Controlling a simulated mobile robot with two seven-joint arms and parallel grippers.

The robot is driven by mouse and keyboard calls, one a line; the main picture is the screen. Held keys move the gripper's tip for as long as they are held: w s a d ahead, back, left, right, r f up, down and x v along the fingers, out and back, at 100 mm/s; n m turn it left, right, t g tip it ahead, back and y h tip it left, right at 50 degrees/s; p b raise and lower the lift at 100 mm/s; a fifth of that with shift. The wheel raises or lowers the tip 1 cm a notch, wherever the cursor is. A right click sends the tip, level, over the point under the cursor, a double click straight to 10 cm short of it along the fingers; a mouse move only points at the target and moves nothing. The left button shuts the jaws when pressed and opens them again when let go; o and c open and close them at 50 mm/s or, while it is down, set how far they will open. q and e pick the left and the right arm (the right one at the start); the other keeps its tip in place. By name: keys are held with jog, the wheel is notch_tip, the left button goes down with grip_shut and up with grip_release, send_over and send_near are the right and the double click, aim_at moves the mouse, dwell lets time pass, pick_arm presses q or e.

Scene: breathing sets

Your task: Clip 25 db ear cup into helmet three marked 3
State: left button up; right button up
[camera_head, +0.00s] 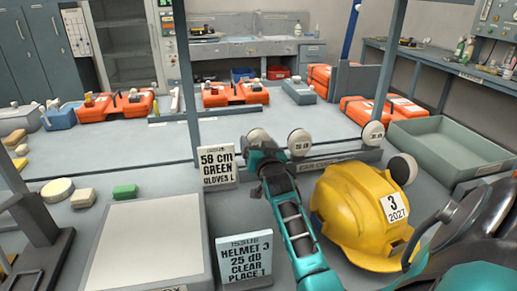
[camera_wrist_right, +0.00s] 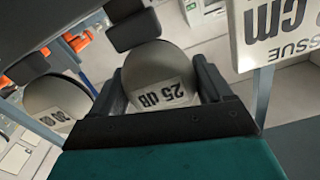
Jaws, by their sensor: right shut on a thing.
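My right gripper (camera_head: 263,153) is shut on the 25 dB ear cup (camera_head: 258,135), a pale round cup at the rack's left end. The right wrist view shows the cup (camera_wrist_right: 158,72), marked 25 dB, between the two dark fingers of the gripper (camera_wrist_right: 160,88). I cannot tell whether it still touches the rack. The yellow helmet (camera_head: 345,205), marked 3, sits on the bench right of my right forearm. A pale disc (camera_head: 403,168) shows at its upper right; I cannot tell whether it is attached. My left gripper is not in view.
The ear cup rack (camera_head: 338,160) holds other cups, including one (camera_head: 299,142) near the gripper. The issue card (camera_head: 243,258) reads helmet 3, 25 dB, clear, place 1. Another card (camera_head: 217,167) stands left of the gripper. A grey post (camera_head: 187,90) rises behind. A green-grey tray (camera_head: 440,150) is at right.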

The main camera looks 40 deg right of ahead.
notch_tip(320, 180, up, 18)
jog(key=p, duration=0.1)
jog(key=shift+r+p, duration=0.25)
jog(key=shift+p, duration=0.05)
